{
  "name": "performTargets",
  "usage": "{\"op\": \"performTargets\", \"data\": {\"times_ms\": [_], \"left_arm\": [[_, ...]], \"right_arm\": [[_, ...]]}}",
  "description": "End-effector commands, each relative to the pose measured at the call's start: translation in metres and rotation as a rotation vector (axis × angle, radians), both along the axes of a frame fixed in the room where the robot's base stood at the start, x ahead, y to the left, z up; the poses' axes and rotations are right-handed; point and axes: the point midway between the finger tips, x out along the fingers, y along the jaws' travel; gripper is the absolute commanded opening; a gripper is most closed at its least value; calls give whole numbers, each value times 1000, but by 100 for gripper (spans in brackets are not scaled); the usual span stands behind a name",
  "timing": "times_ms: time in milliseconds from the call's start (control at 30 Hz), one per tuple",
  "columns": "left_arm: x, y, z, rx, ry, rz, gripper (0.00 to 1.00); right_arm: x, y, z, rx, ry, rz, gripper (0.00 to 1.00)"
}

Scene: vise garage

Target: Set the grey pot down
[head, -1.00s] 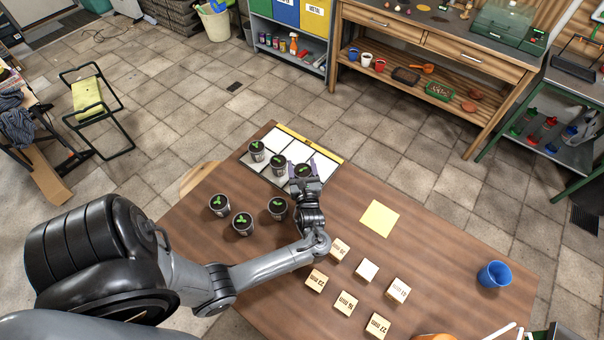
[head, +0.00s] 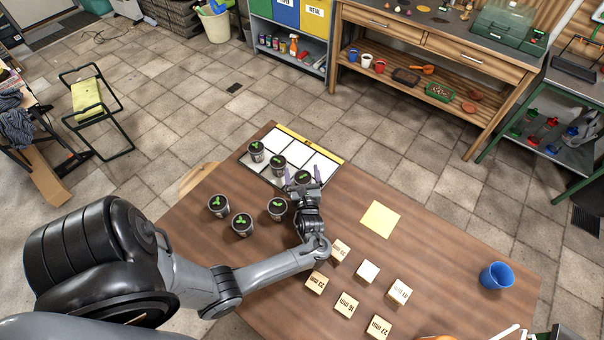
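The grey pot (head: 303,178) with dark soil and a green sprout stands in the near row of the white-celled tray (head: 316,162), at the right end of a line of pots. My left gripper (head: 302,173) is at this pot, with one purple finger on each side. The fingers look spread, with a small gap beside the pot. The gripper hides the pot's lower part. Two like pots stand in the same row, the left one (head: 256,151) and the middle one (head: 278,164). My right gripper is not in view.
Three more pots stand on the wooden table (head: 370,190): a left one (head: 218,206), a front one (head: 242,224) and one (head: 277,209) near my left wrist. A yellow sheet (head: 380,219), several labelled wooden blocks (head: 367,271) and a blue cup (head: 495,275) lie to the right.

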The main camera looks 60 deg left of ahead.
Motion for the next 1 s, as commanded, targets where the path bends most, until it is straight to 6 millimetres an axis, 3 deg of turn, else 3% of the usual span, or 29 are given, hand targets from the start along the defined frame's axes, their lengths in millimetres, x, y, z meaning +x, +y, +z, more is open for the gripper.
{"op": "performTargets", "data": {"times_ms": [300, 700, 1000], "left_arm": [[0, 0, 4, 0, 1, 0, 92], [-15, -35, 5, 0, 2, 0, 92], [-15, -37, 3, 1, 1, 0, 92]], "right_arm": [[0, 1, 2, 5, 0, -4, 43], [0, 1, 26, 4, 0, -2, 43], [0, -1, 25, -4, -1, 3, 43]]}}
